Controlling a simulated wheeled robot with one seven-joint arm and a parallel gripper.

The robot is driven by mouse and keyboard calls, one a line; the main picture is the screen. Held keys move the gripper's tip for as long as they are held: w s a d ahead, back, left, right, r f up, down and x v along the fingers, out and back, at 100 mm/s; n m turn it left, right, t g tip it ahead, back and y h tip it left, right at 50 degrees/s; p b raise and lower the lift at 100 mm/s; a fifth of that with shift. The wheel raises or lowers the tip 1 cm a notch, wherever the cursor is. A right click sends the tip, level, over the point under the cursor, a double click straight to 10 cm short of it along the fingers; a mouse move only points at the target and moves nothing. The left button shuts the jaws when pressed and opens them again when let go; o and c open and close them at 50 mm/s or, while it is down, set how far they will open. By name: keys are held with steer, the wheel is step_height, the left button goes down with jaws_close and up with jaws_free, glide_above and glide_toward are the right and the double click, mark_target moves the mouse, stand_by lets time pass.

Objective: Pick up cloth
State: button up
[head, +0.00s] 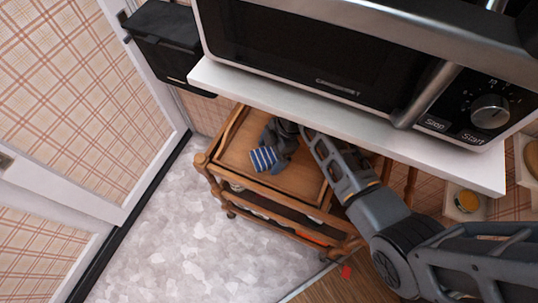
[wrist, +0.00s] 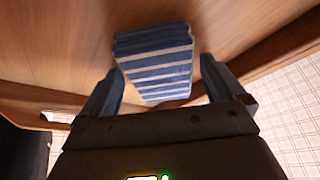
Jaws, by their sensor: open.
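The cloth (head: 264,159) is blue with white stripes and looks folded. It lies on the top tray of a wooden cart (head: 232,160), towards its left part. In the wrist view the cloth (wrist: 155,62) shows just beyond and between my fingers. My gripper (head: 278,140) is over the tray at the cloth, and its fingers partly hide the far side of it in the head view. In the wrist view my gripper (wrist: 160,82) is open, with one finger on each side of the cloth. I cannot tell whether a finger touches it.
A white shelf (head: 330,122) with a microwave (head: 320,55) overhangs the cart's back and my arm. The cart's tray has a raised wooden rim. A black bin-like box (head: 165,45) is at the upper left. Grey floor (head: 170,240) is clear at front left.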

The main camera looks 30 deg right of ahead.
mark_target(266, 158)
steer(key=shift+c, duration=0.4)
steer(key=c, duration=1.1)
steer(key=shift+o, duration=0.2)
steer(key=shift+r+p, duration=0.85)
steer(key=shift+r, duration=0.05)
steer(key=r+p, duration=0.1)
steer(key=s+r+p, duration=0.1)
steer(key=p, duration=0.1)
steer(key=shift+r, duration=0.3)
steer(key=s+a+f, duration=0.1)
steer(key=s+f, duration=0.1)
steer(key=s, duration=2.9)
steer(key=shift+a+p, duration=0.25)
steer(key=shift+p, duration=0.2)
